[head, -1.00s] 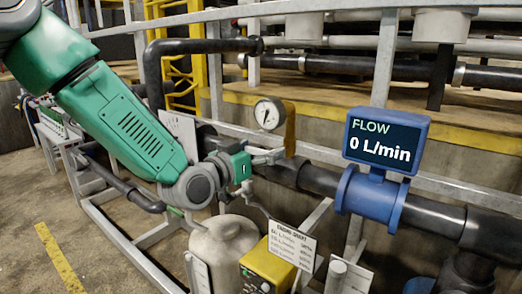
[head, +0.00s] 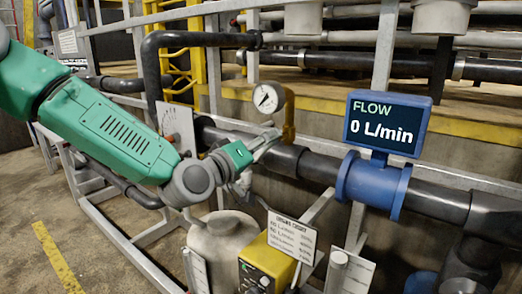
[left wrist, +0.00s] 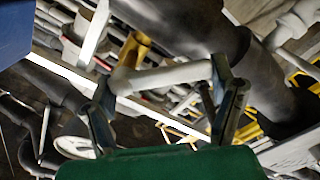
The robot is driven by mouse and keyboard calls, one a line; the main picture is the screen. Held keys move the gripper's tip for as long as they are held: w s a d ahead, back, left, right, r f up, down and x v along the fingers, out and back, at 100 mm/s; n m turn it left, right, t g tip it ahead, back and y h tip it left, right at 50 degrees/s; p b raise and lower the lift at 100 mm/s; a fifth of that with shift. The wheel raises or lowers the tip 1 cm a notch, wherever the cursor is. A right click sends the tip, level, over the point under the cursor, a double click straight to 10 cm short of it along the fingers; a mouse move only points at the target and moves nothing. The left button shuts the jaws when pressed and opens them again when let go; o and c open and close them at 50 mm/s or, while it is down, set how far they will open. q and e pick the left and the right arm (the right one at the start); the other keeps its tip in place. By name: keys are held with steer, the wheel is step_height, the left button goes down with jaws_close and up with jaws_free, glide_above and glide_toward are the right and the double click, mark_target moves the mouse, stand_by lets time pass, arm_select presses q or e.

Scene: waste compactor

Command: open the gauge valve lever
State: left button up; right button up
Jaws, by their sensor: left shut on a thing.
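The round white gauge (head: 268,98) stands above the dark pipe, beside a yellow valve fitting (head: 289,118). My left gripper (head: 266,141) is at the foot of this fitting, tilted up to the right. In the left wrist view, a light grey lever (left wrist: 165,79) lies across between the two fingertips of the left gripper (left wrist: 163,84), near a yellow fitting (left wrist: 134,49). The gripper is shut on the lever. In the head view the fingers mostly hide the lever. My right gripper is not in view.
A blue flow meter (head: 387,125) reading 0 L/min sits on the dark pipe (head: 440,197) to the right. Below the gripper are a pale tank (head: 221,240), a yellow box (head: 266,262) and a sign (head: 291,238). Grey rails run around them.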

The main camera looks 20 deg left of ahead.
arm_select(q)
steer(key=n, duration=0.1)
steer(key=f+n+b, duration=0.1)
steer(key=n, duration=0.1)
steer(key=n+b, duration=0.1)
steer(key=shift+s+d+f+n, duration=0.1)
steer(key=shift+d+f+n, duration=0.05)
steer(key=shift+d+n, duration=0.15)
steer(key=shift+s+d+f+n+b, duration=0.1)
steer(key=shift+d+n+b, duration=0.15)
steer(key=shift+n+b, duration=0.5)
steer(key=shift+s+d+f+n+b, duration=0.1)
steer(key=shift+d+n+b, duration=0.2)
steer(key=shift+n, duration=0.85)
steer(key=o, duration=1.4)
steer(key=shift+o, duration=1.4)
steer(key=shift+a, duration=0.1)
